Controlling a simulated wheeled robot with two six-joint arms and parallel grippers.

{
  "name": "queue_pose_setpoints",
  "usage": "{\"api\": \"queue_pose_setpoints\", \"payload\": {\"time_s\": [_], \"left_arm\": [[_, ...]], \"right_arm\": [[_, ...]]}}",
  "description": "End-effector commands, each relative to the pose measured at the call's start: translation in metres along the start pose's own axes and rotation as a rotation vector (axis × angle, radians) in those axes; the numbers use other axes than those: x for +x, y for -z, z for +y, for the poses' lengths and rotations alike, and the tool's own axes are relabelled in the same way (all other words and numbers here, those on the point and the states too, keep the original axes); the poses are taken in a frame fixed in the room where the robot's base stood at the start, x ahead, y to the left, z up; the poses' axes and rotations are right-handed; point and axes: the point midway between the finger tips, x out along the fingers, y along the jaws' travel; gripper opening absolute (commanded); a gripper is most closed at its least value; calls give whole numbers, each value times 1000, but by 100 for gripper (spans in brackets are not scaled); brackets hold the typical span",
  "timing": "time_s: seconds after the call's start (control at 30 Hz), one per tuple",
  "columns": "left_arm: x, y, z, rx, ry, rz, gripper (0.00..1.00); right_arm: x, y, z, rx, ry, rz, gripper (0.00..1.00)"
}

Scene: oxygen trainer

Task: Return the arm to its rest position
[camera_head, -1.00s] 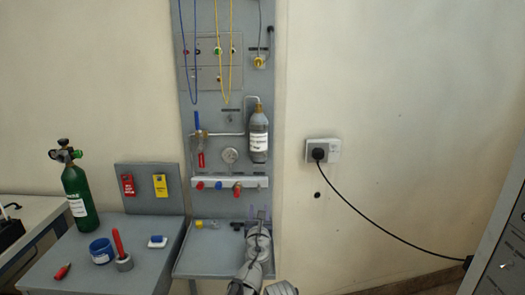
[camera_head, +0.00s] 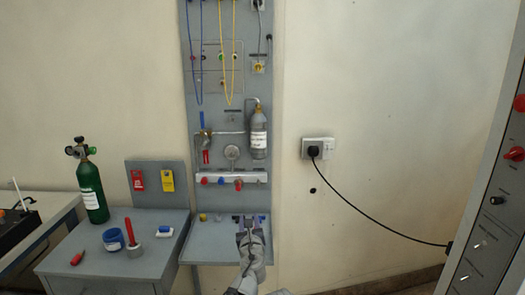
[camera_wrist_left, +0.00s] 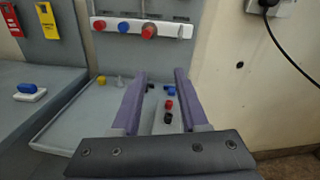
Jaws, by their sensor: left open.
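My left gripper (camera_head: 249,222) is over the small shelf (camera_head: 190,252) at the foot of the grey wall panel, its arm coming up from the bottom edge. In the left wrist view its two purple fingers (camera_wrist_left: 161,78) stand apart, open and empty. Between and beyond them small blue (camera_wrist_left: 171,91), red (camera_wrist_left: 169,104) and black (camera_wrist_left: 167,118) parts show on the shelf. Whether the fingers touch any of these I cannot tell. My right gripper is not in view.
A side table (camera_head: 90,262) at the left bears a green cylinder (camera_head: 91,192), a blue jar (camera_head: 113,240) and a red tool in a holder (camera_head: 130,233). A grey cabinet (camera_head: 497,215) stands at the right. A black cable (camera_head: 375,225) runs from the wall socket (camera_head: 318,148).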

Motion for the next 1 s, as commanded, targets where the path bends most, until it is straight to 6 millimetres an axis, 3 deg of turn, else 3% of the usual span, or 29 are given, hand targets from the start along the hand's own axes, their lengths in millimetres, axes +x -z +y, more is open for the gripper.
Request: {"api": "queue_pose_setpoints", "payload": {"time_s": [0.27, 0.47, 0.57, 0.7, 0.8, 1.0], "left_arm": [[-9, 12, 58, -336, -179, 42, 44], [-30, 40, 123, -752, -421, 75, 44], [-54, 66, 162, -1042, -614, 84, 44], [-107, 115, 202, -1497, -971, 73, 44], [-140, 141, 211, -1719, -1189, 53, 44], [-192, 172, 208, -1991, -1543, 6, 44]], "right_arm": [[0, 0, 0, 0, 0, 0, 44], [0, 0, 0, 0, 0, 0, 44], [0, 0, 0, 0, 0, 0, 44], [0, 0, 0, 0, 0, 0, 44], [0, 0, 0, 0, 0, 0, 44], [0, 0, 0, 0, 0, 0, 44]]}}
